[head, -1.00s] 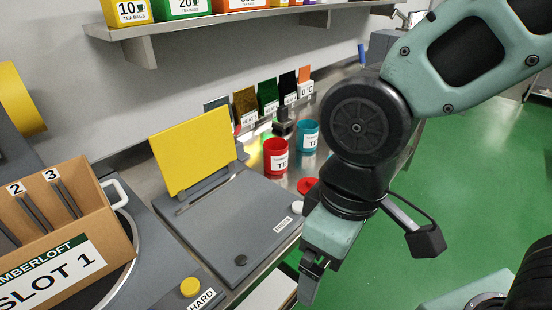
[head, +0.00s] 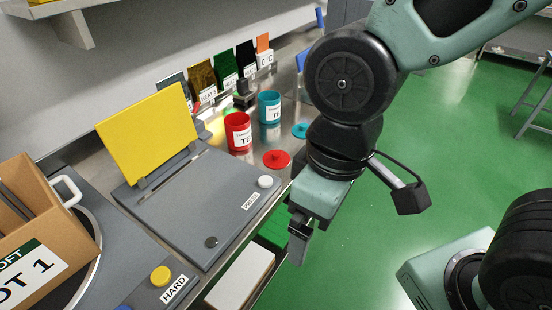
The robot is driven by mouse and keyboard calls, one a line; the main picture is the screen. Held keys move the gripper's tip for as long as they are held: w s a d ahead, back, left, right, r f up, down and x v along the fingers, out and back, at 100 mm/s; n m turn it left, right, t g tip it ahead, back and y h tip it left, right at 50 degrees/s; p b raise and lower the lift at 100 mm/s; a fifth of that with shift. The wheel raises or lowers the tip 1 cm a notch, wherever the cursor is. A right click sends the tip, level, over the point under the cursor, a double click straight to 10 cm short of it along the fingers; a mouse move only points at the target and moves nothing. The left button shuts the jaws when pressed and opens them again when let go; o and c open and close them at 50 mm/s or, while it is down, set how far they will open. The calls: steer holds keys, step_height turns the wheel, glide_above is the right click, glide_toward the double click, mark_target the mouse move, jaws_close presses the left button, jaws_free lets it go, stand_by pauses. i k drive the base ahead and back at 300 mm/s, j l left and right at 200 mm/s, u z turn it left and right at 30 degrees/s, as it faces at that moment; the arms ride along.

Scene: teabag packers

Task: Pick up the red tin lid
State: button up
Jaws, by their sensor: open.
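The red tin lid (head: 277,159) lies flat on the metal counter, a round disc with a small knob on top. It sits in front of and to the right of the open red tin (head: 238,131). My gripper (head: 297,245) is open and empty, pointing down off the counter's front edge. It is below and slightly right of the lid in the head view, apart from it. The lid is fully visible.
A teal tin (head: 269,107) and a teal lid (head: 300,131) stand behind, close to my arm. A grey press with a raised yellow plate (head: 149,134) is left of the lid. Coloured sample cards (head: 228,70) line the wall. A cardboard box (head: 32,240) is at left.

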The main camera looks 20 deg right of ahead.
mark_target(274, 160)
steer(key=i+l+u, duration=0.15)
steer(key=i+l, duration=0.8)
steer(key=l, duration=0.1)
